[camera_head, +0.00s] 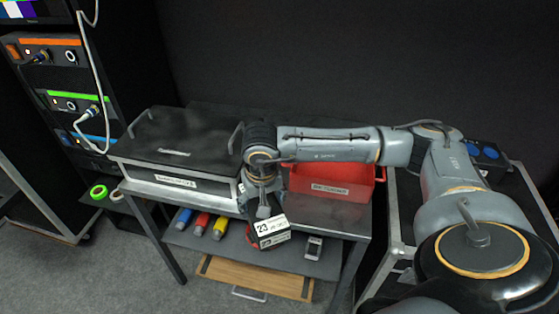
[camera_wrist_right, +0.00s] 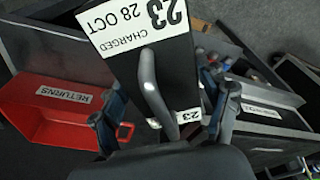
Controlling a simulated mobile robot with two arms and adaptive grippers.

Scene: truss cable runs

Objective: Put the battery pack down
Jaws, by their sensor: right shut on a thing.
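The battery pack (camera_head: 271,232) is a dark block with white labels reading "23", with "28 OCT" and "charged" on the larger one. My right gripper (camera_head: 263,207) is shut on it and holds it by the front edge of the work table, in front of the red bin. In the right wrist view the pack (camera_wrist_right: 185,70) hangs from its grey handle between the fingers of my right gripper (camera_wrist_right: 165,112). The pack's underside is hidden, and I cannot tell whether it touches anything. My left gripper is not in view.
A red bin (camera_head: 325,180) labelled "RETURNS" (camera_wrist_right: 60,95) and a dark lidded case (camera_head: 175,140) stand on the table. Blue, red and yellow items and a small grey device (camera_head: 314,247) lie on the shelf below. A rack (camera_head: 60,80) with cables stands left.

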